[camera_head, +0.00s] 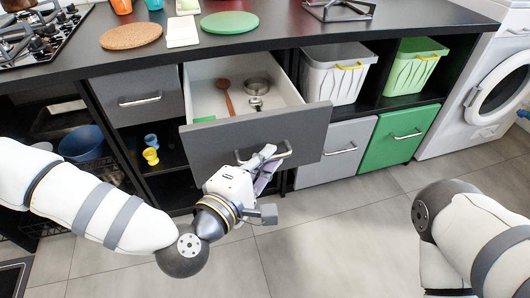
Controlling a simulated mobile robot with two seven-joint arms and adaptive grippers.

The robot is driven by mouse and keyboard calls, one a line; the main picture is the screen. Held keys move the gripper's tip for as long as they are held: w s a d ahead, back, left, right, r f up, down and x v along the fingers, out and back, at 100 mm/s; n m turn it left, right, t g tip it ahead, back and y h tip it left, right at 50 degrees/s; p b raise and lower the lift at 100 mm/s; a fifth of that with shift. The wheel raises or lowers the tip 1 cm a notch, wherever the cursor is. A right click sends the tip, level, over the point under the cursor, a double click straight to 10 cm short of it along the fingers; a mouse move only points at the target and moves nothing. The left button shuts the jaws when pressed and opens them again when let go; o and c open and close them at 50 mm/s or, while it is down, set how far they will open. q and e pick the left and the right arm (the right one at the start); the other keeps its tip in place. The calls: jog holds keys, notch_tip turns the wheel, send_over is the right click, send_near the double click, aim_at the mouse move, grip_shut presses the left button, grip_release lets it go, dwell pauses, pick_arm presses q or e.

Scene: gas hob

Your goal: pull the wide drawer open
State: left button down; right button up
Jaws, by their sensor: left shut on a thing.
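The wide grey drawer (205,147) below the dark worktop stands pulled out, with its white inside showing. In it lie a red-brown spoon (226,97), a small metal pan (257,86) and a small metal piece behind the front edge. My left gripper (268,157) is shut on the bar handle (284,152) of the drawer front, and its fingers hide part of the bar. My right arm is at the lower right; its gripper is not visible.
A narrower grey drawer (138,98) at the left is closed. White (335,75) and green (415,68) bins stand on the right shelf above grey and green fronts. A washing machine (492,100) stands far right. A blue bowl (82,142) sits lower left. The tiled floor ahead is clear.

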pick_arm(q)
jog(key=shift+w, duration=0.1)
jog(key=c, duration=1.7)
grip_release()
jog(key=v, duration=1.2)
jog(key=shift+f, duration=0.1)
